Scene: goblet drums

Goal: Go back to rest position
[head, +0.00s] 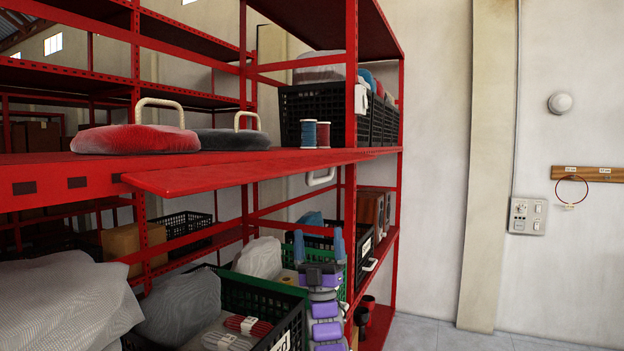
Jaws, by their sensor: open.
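My gripper (319,244) shows at the bottom centre of the head view, with two blue-grey fingers pointing up and spread apart. Nothing is between them. My purple and grey arm runs down from it to the lower edge of the picture. The gripper appears in front of the lower shelf's crates; whether it touches any of them cannot be told.
A red shelf rack (230,165) fills the left side. It bears a red cushion-like item (135,139), a dark one (232,140), thread spools (308,134) and a black crate (305,105). Below stands a green-rimmed crate (262,290). Floor (430,335) is clear at right, before the wall.

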